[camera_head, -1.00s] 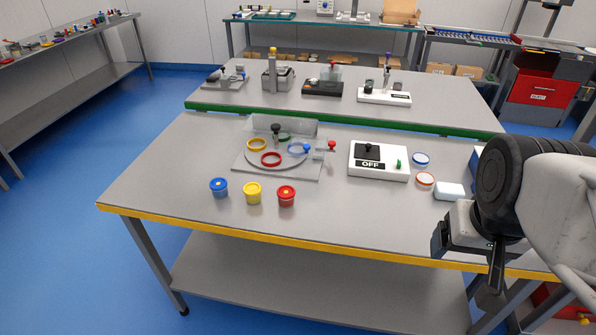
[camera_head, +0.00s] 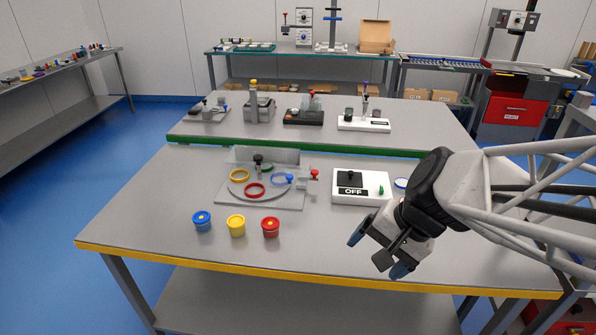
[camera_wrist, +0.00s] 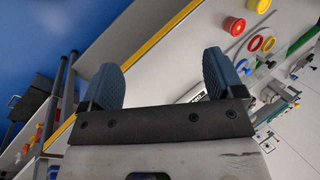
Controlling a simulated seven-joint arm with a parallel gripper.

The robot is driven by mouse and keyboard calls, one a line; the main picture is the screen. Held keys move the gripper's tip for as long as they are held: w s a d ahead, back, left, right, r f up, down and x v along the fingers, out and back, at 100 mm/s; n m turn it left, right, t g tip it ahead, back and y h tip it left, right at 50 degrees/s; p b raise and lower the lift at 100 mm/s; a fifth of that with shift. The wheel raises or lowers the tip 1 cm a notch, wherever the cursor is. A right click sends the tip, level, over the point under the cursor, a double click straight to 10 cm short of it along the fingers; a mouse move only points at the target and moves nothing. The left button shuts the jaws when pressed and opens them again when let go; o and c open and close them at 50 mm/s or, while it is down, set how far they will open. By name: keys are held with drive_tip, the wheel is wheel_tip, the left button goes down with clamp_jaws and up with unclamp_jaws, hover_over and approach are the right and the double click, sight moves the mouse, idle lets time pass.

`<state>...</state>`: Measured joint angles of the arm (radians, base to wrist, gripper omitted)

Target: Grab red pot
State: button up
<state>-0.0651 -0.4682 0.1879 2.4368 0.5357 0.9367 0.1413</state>
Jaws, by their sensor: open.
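The red pot (camera_head: 270,227) stands upright near the front edge of the table, rightmost in a row with a yellow pot (camera_head: 236,225) and a blue pot (camera_head: 202,221). In the wrist view the red pot (camera_wrist: 235,25) shows at the upper right, beyond the fingers, with part of the yellow pot (camera_wrist: 259,5) at the top edge. My gripper (camera_head: 376,253) is open and empty, above the table to the right of the red pot and clear of it. Its two fingers also show wide apart in the wrist view (camera_wrist: 160,75).
A clear-based fixture (camera_head: 290,200) with coloured rings stands behind the pots. A white OFF switch box (camera_head: 349,196) stands right of it, close behind my gripper. The table (camera_head: 165,200) is bare left of the pots and between the red pot and my gripper.

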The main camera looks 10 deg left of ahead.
drive_tip(key=w+a+f+m+y, duration=0.65)
drive_tip(key=w+a+m, duration=0.25)
drive_tip(key=w+a, duration=0.35)
drive_tip(key=m+t+y, duration=0.1)
drive_tip(key=m+t, duration=0.3)
drive_tip(key=m, duration=0.5)
approach(272, 223)
drive_tip(key=x, duration=0.3)
drive_tip(key=shift+s+a+r, duration=0.1)
drive_tip(key=shift+s, duration=0.1)
drive_tip(key=shift+x, duration=1.25)
drive_tip(key=shift+x, duration=2.6)
drive_tip(key=shift+w, duration=0.15)
drive_tip(key=shift+c, duration=0.3)
drive_tip(key=c, duration=1)
